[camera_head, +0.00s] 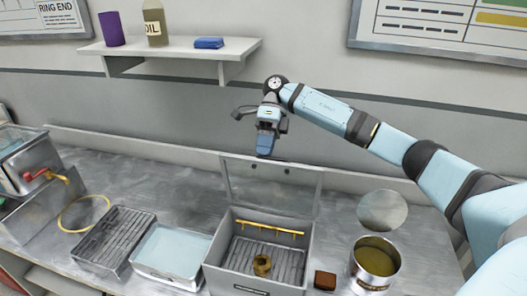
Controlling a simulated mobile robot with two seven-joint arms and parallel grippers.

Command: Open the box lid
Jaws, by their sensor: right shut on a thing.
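A grey metal box (214,262) stands at the front middle of the bench. Its see-through lid (272,190) stands up at the box's back edge, so the box is open. Inside are a yellow rail with pegs (268,228) and a brass-coloured ring (262,265) on a ribbed floor. My right gripper (267,130) is above and behind the lid's top edge, pointing down. It is shut on a small blue thing (265,146), whose lower end is close to the lid's top edge in the picture; I cannot tell whether they touch. My left gripper is not in view.
Left of the box are a pale blue tray (172,252), a ribbed tray (113,237), a yellow ring (83,212) and a metal unit with a red handle (38,176). At right are a brown block (325,281), an open can (375,267) and a round disc (382,210). A shelf (180,47) hangs above.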

